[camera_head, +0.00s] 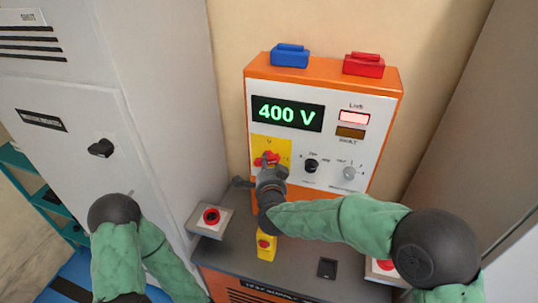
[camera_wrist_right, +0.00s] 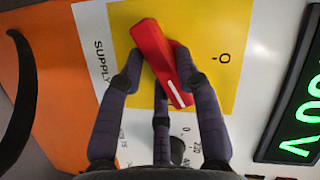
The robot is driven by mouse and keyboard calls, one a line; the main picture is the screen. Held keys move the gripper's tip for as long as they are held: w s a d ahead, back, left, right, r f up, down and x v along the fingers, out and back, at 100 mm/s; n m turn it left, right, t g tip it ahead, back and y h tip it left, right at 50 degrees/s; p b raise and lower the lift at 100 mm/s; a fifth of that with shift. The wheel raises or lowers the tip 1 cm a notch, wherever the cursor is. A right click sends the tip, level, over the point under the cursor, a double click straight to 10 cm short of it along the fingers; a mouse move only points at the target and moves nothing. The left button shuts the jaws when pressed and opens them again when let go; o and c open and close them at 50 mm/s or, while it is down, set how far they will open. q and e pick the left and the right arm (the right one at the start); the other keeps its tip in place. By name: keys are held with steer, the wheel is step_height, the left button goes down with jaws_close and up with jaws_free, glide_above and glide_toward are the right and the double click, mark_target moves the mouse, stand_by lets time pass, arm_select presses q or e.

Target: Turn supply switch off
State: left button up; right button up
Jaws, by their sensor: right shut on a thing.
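The supply switch has a red handle (camera_wrist_right: 160,62) with a white line on a yellow plate (camera_wrist_right: 225,85) marked SUPPLY. My right gripper (camera_wrist_right: 157,85) is shut on this handle, with dark fingers on both sides. In the wrist view the handle is tilted and its white-lined end points to the lower right, not straight at the "O" mark. In the head view the red switch (camera_head: 267,158) shows on the yellow plate (camera_head: 284,147), partly hidden by my right gripper (camera_head: 268,175). My left arm shows at the left, but its gripper is out of view.
The panel display (camera_head: 287,113) reads 400 V. A lamp (camera_head: 353,116) is lit pale pink, with a dark amber lamp (camera_head: 350,133) below. A black knob (camera_head: 311,165) and grey knob (camera_head: 348,173) sit to the right. A red button box (camera_head: 211,217) stands left; a grey cabinet (camera_head: 75,90) is beyond.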

steer(key=n+g+h+p, duration=0.1)
steer(key=n+p, duration=0.1)
steer(key=p, duration=0.3)
steer(key=n+h+p, duration=0.1)
steer(key=n+p, duration=0.2)
steer(key=p, duration=0.3)
steer(key=r+n+g+h+p, duration=0.1)
steer(key=n+p, duration=0.1)
steer(key=p, duration=0.3)
steer(key=shift+a+g, duration=0.3)
jaws_close()
steer(key=n+h+p, duration=0.1)
steer(key=n+p, duration=0.1)
steer(key=p, duration=0.1)
steer(key=shift+s+f+g+h, duration=0.15)
steer(key=shift+f+g+h, duration=0.15)
steer(key=shift+h, duration=0.1)
steer(key=shift+f, duration=0.1)
steer(key=shift+s+f, duration=0.1)
steer(key=o, duration=1.1)
jaws_free()
steer(key=shift+w+r, duration=0.25)
steer(key=shift+s+r, duration=0.1)
